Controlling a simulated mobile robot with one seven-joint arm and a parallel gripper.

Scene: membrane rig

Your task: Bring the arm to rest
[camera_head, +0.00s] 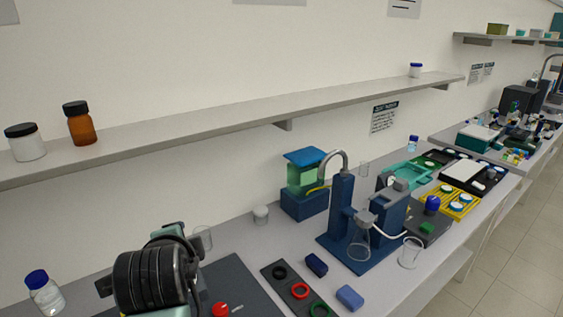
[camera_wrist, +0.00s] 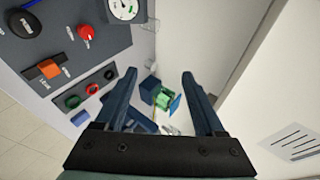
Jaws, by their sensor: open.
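My gripper (camera_wrist: 158,78) shows in the wrist view with its two dark blue fingers spread wide and nothing between them. In the head view part of my dark arm (camera_head: 155,277) shows at the lower left, over the bench; the fingers cannot be made out there. The blue membrane rig (camera_head: 342,205) with its curved metal spout stands upright on the bench, apart from my arm.
A wall shelf (camera_head: 220,122) runs above the bench with a brown bottle (camera_head: 81,125) and a white jar (camera_head: 26,143). A dark panel with a red knob (camera_head: 220,309) lies near my arm. Glass beakers (camera_head: 410,252) stand on the bench. The floor at right is clear.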

